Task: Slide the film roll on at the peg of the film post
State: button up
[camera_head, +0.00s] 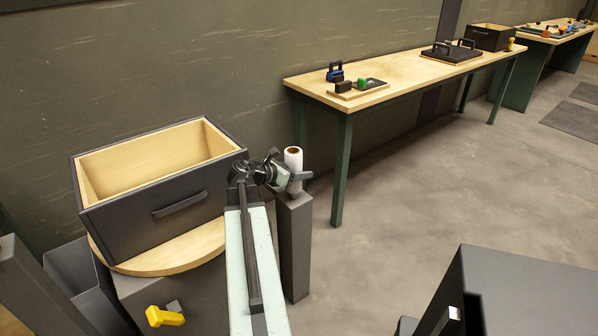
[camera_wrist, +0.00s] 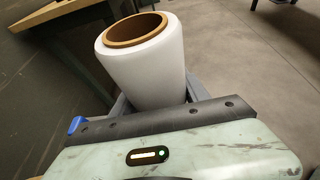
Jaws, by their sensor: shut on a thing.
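The film roll (camera_head: 293,158) is white, upright and hollow, with a brown cardboard core. My gripper (camera_head: 296,177) is shut on it. In the wrist view the film roll (camera_wrist: 147,62) stands up between the fingers, its open core end facing up. The film post (camera_head: 295,245) is a dark grey square column, right below the roll in the head view. The peg is not visible. I cannot tell whether the roll is around the peg or above it.
A dark open box (camera_head: 165,190) with a pale wood inside stands left of my arm on a round wooden top (camera_head: 180,255). A long wooden table (camera_head: 410,68) runs along the wall behind. A dark cabinet (camera_head: 530,290) stands front right. The floor between is clear.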

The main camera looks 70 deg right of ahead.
jog(key=shift+f+b, duration=1.45)
jog(key=shift+f, duration=0.1)
jog(key=o, duration=1.7)
jog(key=shift+r, duration=0.1)
jog(key=shift+c, duration=0.2)
jog(key=p+v, duration=0.3)
jog(key=v, duration=0.4)
jog(key=shift+w+a+r, duration=0.1)
jog(key=shift+w+a, duration=0.1)
jog(key=shift+a, duration=0.15)
